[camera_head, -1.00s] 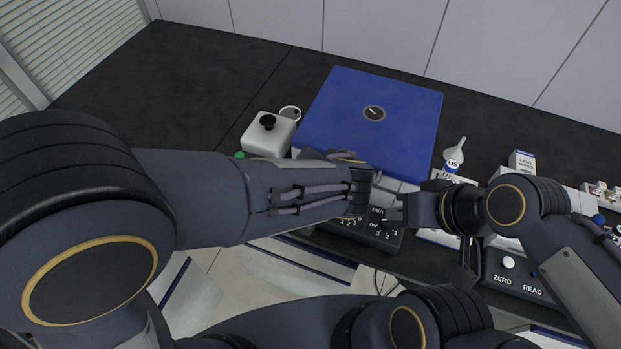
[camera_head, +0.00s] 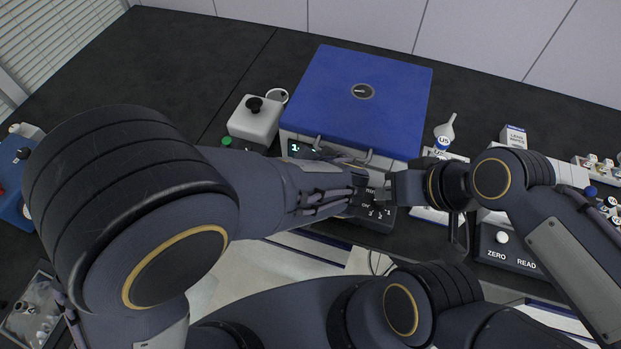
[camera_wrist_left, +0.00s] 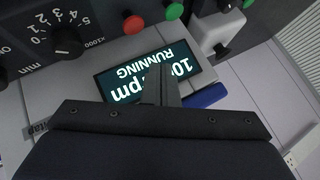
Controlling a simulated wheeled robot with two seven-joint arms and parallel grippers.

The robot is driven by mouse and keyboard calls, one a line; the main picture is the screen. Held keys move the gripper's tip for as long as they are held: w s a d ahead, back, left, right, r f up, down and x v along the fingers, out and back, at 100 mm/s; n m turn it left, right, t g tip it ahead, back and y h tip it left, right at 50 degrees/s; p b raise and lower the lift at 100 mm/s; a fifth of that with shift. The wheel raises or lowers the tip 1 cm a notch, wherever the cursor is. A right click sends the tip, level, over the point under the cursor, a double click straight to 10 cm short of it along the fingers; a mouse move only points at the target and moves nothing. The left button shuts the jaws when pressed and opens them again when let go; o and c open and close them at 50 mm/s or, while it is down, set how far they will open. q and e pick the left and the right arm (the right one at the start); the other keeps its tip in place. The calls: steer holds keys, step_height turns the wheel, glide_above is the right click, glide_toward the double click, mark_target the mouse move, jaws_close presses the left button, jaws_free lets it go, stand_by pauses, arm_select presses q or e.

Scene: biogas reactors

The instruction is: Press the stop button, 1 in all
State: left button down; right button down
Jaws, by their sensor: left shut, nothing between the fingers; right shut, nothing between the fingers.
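The machine with the blue lid (camera_head: 355,115) stands on the dark bench. Its front panel is mostly hidden by my arms in the head view. The left wrist view shows, upside down, its lit display (camera_wrist_left: 125,82) reading "RUNNING" with a partly covered rpm figure. A red button (camera_wrist_left: 133,24) and a green button (camera_wrist_left: 174,11) sit beside the display; no stop label is readable. My left gripper (camera_wrist_left: 161,76) is shut and empty, its fingers overlapping the display in that view; contact cannot be told. My right gripper (camera_head: 383,190) is shut and empty beside the dial area.
A white box with a dark knob (camera_head: 254,118) stands left of the machine. The bench at the back left is clear.

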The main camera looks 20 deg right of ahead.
arm_select(q)
step_height(320, 180, down, 3)
steer(key=shift+a+r+b, duration=0.1)
steer(key=shift+r+b, duration=0.05)
steer(key=shift+b, duration=0.9)
steer(key=shift+f+b, duration=0.4)
steer(key=shift+b, duration=0.2)
steer(key=shift+f, duration=0.1)
stand_by(0.6)
steer(key=shift+f+b, duration=0.4)
steer(key=shift+b, duration=0.65)
steer(key=shift+f+b, duration=0.9)
steer(key=shift+b, duration=0.3)
stand_by(0.6)
steer(key=shift+r+p, duration=0.65)
steer(key=shift+r, duration=0.7)
